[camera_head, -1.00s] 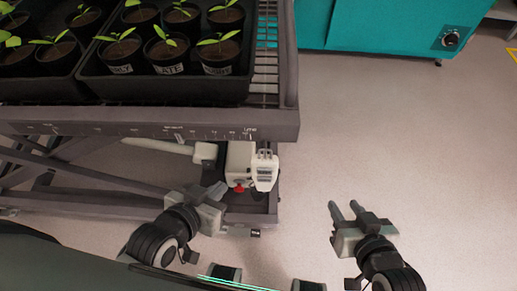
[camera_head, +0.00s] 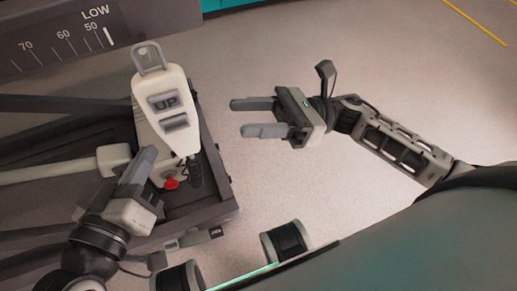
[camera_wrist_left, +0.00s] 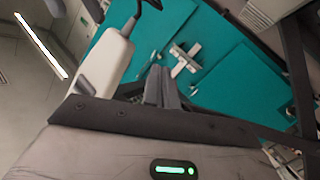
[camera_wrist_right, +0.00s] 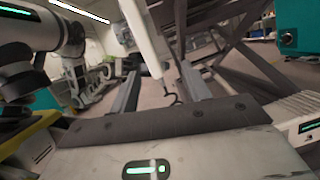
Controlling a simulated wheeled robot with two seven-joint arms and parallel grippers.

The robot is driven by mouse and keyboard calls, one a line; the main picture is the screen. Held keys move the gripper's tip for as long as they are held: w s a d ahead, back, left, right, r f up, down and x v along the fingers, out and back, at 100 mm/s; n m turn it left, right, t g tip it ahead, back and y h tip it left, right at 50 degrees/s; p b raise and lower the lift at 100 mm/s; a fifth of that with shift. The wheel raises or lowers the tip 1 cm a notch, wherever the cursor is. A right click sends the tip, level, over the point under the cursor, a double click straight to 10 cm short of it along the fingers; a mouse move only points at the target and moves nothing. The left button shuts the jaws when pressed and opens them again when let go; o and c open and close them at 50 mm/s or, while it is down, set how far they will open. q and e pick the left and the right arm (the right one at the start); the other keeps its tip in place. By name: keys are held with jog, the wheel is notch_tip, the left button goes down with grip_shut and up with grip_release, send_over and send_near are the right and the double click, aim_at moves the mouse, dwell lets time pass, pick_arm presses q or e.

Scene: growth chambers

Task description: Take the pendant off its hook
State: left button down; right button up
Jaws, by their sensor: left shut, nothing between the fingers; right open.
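The pendant (camera_head: 168,115) is a white handset with an UP button, a second button below and a grey loop on top. It hangs at the corner of the cart's grey rail; the hook itself is hard to make out. My left gripper (camera_head: 142,165) is shut and empty, just left of the pendant's lower part. My right gripper (camera_head: 246,117) is open, right of the pendant, with its fingers pointing at it and a gap between. The pendant also shows beside the shut fingers in the left wrist view (camera_wrist_left: 105,62) and beyond the open fingers in the right wrist view (camera_wrist_right: 146,38).
The cart's rail (camera_head: 60,40) carries a scale marked LOW. A white actuator rod (camera_head: 50,172) and a red button (camera_head: 171,184) lie low beside the pendant. A dark cord (camera_head: 194,172) hangs under it. Open floor (camera_head: 300,190) lies to the right.

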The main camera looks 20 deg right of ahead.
aim_at(182, 131)
jog(key=a+n+p, duration=0.1)
jog(key=a, duration=0.2)
jog(key=a+n+g+p, duration=0.1)
jog(key=a, duration=0.3)
jog(key=s+a+r+n+g+p, duration=0.1)
jog(key=a+p, duration=0.1)
jog(key=a, duration=0.1)
jog(key=shift+a+h, duration=0.15)
jog(key=shift+h, duration=0.15)
pick_arm(q)
jog(key=shift+s+a+f+m+g+y, duration=0.1)
jog(key=shift+a+f+m+g+y, duration=0.15)
jog(key=shift+f+m+y, duration=0.15)
jog(key=shift+s+a+f+m+g+y, duration=0.1)
jog(key=shift+a+f+m+g+y, duration=0.15)
jog(key=shift+f, duration=0.2)
pick_arm(e)
jog(key=shift+a+r, duration=0.1)
jog(key=shift+a, duration=0.2)
jog(key=c, duration=1)
pick_arm(q)
jog(key=shift+r, duration=0.1)
pick_arm(e)
jog(key=shift+r, duration=0.1)
pick_arm(q)
jog(key=shift+r+p, duration=0.6)
jog(key=shift+p, duration=0.05)
pick_arm(e)
jog(key=shift+r, duration=0.95)
